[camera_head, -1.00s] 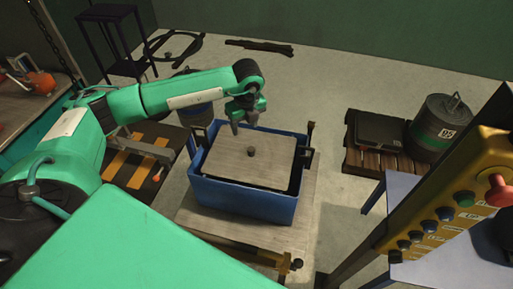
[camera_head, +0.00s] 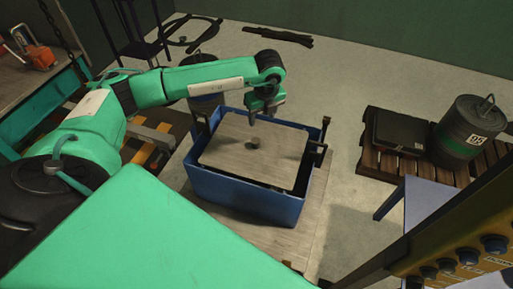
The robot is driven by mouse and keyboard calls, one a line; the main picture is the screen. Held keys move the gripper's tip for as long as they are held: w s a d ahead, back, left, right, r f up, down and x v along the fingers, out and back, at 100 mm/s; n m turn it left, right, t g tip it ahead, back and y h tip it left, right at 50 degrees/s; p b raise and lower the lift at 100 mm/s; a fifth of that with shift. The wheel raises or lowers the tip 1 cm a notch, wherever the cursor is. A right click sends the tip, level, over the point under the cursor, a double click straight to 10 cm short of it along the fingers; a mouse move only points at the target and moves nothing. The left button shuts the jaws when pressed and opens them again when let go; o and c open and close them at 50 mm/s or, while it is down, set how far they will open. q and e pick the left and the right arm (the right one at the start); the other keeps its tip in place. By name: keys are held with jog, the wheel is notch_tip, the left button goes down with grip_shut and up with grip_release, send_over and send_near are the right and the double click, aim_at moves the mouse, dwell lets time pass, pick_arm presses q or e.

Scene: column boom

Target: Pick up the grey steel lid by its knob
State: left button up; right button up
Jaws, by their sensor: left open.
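The grey steel lid (camera_head: 230,158) lies on top of an open blue crate (camera_head: 245,200), slightly turned against its rim. Its small dark knob (camera_head: 253,144) stands near the lid's middle. My left gripper (camera_head: 262,113) is open and empty, pointing down above the far part of the lid. It shows a little above and to the right of the knob in the picture, apart from it. How high it hangs over the lid is hard to tell. My right gripper is out of view.
The crate stands on a pale platform (camera_head: 300,225). To the right, a wooden pallet (camera_head: 372,160) bears a black case (camera_head: 399,133) and a dark drum (camera_head: 459,135). A yellow button panel (camera_head: 440,245) fills the lower right. Floor between crate and pallet is clear.

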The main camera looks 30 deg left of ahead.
aim_at(256, 140)
pick_arm(q)
jog(key=f, duration=0.3)
jog(key=a+f, duration=0.1)
jog(key=f, duration=0.5)
jog(key=shift+w+a+f, duration=0.15)
jog(key=shift+w+f, duration=0.1)
jog(key=shift+f, duration=0.15)
jog(key=f, duration=0.1)
jog(key=a+f+p, duration=0.1)
jog(key=f, duration=0.2)
jog(key=shift+a, duration=0.3)
jog(key=shift+f+p, duration=0.3)
jog(key=shift+f, duration=0.2)
jog(key=c, duration=1)
jog(key=shift+w+r, duration=0.1)
jog(key=shift+w, duration=0.05)
grip_shut()
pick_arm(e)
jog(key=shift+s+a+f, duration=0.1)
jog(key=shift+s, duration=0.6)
